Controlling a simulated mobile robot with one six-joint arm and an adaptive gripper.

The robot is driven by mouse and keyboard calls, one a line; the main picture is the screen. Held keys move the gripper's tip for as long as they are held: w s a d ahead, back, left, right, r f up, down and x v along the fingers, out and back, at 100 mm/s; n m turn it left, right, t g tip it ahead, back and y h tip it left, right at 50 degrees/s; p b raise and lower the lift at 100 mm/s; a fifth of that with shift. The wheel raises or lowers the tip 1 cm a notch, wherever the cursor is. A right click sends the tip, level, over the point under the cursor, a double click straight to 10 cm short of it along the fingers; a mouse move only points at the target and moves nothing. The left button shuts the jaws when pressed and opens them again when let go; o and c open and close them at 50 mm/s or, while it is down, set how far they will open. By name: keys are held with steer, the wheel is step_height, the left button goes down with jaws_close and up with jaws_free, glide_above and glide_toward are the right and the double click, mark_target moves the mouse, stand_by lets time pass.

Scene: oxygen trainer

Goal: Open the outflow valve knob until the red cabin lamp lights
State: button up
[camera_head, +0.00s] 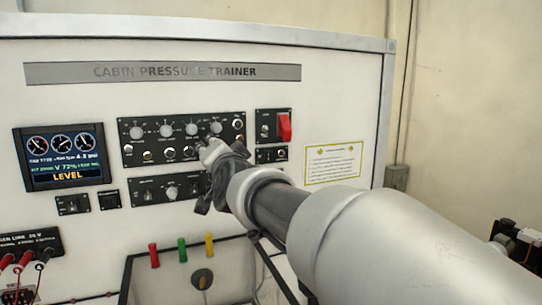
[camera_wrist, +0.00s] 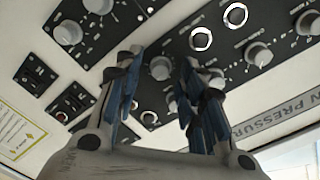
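My gripper (camera_head: 212,150) is in front of the right part of the upper black control panel (camera_head: 128,144). In the wrist view my gripper (camera_wrist: 161,58) has its two blue-lined fingers apart. A small grey knob (camera_wrist: 160,68) shows in the gap between them; I cannot tell whether they touch it. A row of grey knobs (camera_head: 165,131) runs along the upper panel, above several round ringed fittings (camera_head: 170,153). A larger knob (camera_head: 171,191) is on the lower panel. Labels are too small to tell which is the outflow valve knob. I cannot identify the red cabin lamp or see a red glow.
A red guarded switch (camera_head: 284,127) and a small switch panel (camera_head: 271,155) are right of the upper panel. A display (camera_head: 63,156) at left reads "LEVEL". Coloured levers (camera_head: 182,250) stick up below. A yellow-bordered notice (camera_head: 337,162) is at right.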

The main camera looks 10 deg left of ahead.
steer(key=v, duration=1.1)
steer(key=shift+s, duration=0.3)
steer(key=shift+d, duration=0.1)
steer(key=s+d+f+n+g+h+b, duration=0.1)
steer(key=s+d+f+g+h+b, duration=0.1)
steer(key=s+d+f, duration=0.5)
steer(key=s+d+f+n+g+h+b, duration=0.1)
steer(key=s+d+f+g+h, duration=0.15)
steer(key=d+f, duration=0.75)
steer(key=s+d+f+n+g+h+b, duration=0.2)
steer(key=s+d+f, duration=0.4)
steer(key=f, duration=0.4)
steer(key=s+d+f+g+h+b, duration=0.1)
steer(key=s+d+f+g+h, duration=0.1)
steer(key=s+d+f+g, duration=0.2)
steer(key=s+d+f, duration=0.3)
steer(key=s+f, duration=0.2)
steer(key=s, duration=0.1)
steer(key=shift+s+d+b, duration=0.3)
steer(key=shift+d, duration=0.1)
